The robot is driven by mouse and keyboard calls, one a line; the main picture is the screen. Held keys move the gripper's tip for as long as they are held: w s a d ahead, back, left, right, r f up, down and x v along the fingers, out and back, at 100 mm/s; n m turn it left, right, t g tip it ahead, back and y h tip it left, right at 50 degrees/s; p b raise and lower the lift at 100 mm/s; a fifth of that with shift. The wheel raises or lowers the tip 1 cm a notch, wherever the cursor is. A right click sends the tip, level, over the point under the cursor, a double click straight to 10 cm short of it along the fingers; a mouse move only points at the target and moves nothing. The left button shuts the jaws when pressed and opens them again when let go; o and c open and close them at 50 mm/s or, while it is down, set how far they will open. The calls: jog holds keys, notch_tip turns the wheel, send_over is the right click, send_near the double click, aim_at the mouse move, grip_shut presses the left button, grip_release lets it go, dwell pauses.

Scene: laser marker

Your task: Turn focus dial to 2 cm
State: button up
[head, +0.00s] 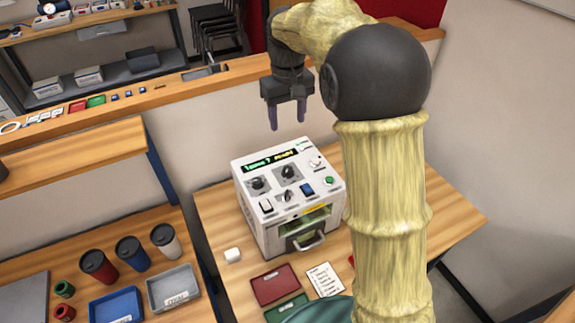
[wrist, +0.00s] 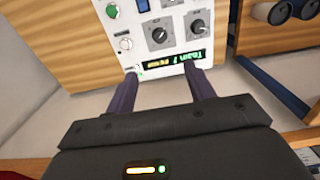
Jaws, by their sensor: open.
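The laser marker (head: 290,205) is a white box on a wooden table, with a sloped control panel on top. Two dark round dials sit on the panel: a left dial (head: 258,183) and a right dial (head: 288,172). In the wrist view the panel appears upside down, with one dial (wrist: 159,35) near the middle and another dial (wrist: 197,27) to its right. Their labels and scales are too small to read, so I cannot tell which is the focus dial. My gripper (head: 287,126) is open and empty, fingers pointing down, above the marker's back edge and apart from the dials.
The panel also has a lit display (head: 270,160), a blue switch (head: 307,189) and a green button (head: 328,181). Cups and trays stand on the left table.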

aim_at(288, 169)
notch_tip(288, 169, down, 17)
jog(key=shift+p, duration=0.95)
jog(key=shift+d, duration=0.1)
jog(key=shift+c, duration=0.4)
jog(key=shift+w, duration=0.1)
jog(key=c, duration=0.9)
